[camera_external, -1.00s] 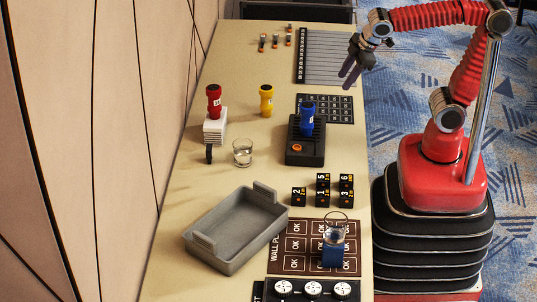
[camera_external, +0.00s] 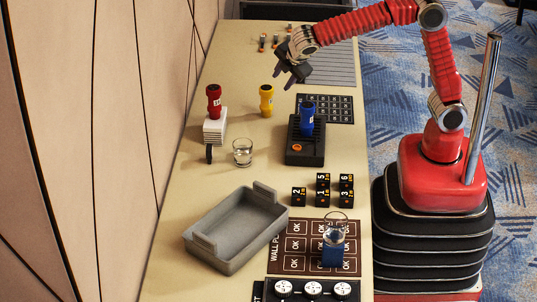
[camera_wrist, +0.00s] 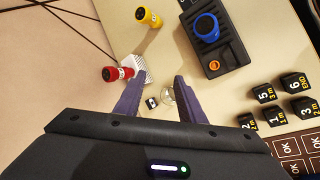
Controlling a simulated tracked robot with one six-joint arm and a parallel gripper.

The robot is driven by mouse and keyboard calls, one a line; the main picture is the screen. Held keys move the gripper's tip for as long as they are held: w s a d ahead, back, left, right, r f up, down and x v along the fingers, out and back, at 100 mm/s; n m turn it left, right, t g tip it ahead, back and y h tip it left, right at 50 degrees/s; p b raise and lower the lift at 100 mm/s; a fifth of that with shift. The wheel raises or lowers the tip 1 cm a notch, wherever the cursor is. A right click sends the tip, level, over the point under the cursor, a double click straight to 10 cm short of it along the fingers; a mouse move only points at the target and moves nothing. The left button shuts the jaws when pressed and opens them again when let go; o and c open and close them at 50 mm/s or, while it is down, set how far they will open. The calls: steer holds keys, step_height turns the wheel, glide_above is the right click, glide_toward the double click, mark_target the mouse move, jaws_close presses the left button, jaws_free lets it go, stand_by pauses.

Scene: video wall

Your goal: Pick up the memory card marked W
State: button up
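My gripper (camera_external: 288,66) is above the far part of the table, left of the arm's base. In the wrist view my gripper (camera_wrist: 160,78) is open, with nothing between its two dark fingers. A small black upright piece (camera_external: 209,153) stands by the white ribbed block. In the wrist view this small dark piece (camera_wrist: 151,102) has a pale face and lies below the fingertips in the picture, beside the glass. I cannot read a W on it or on anything else, so I cannot tell which thing is the memory card marked W.
A glass (camera_external: 243,152), a yellow piece (camera_external: 266,100) and a black dock (camera_external: 304,153) holding a blue piece (camera_external: 307,117) stand nearby. A grey tray (camera_external: 213,258) and several numbered black cubes (camera_external: 322,190) are closer.

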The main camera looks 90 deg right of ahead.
steer(key=w+a+f+n+h, duration=0.3)
steer(key=w+f+n, duration=0.35)
steer(key=w, duration=0.65)
steer(key=n+t+h, duration=0.2)
steer(key=n+h, duration=0.1)
steer(key=n, duration=0.1)
glide_above(215, 157)
steer(key=s+a, duration=0.2)
steer(key=a, duration=0.1)
step_height(215, 157, down, 16)
steer(key=shift+w+a+r, duration=0.2)
steer(key=shift+w, duration=0.05)
steer(key=shift+f, duration=2.9)
steer(key=shift+f, duration=0.25)
steer(key=shift+f+x, duration=0.15)
steer(key=shift+x, duration=1.2)
steer(key=shift+f+x, duration=0.15)
steer(key=shift+x, duration=1.2)
steer(key=shift+a, duration=0.15)
steer(key=shift+c, duration=0.4)
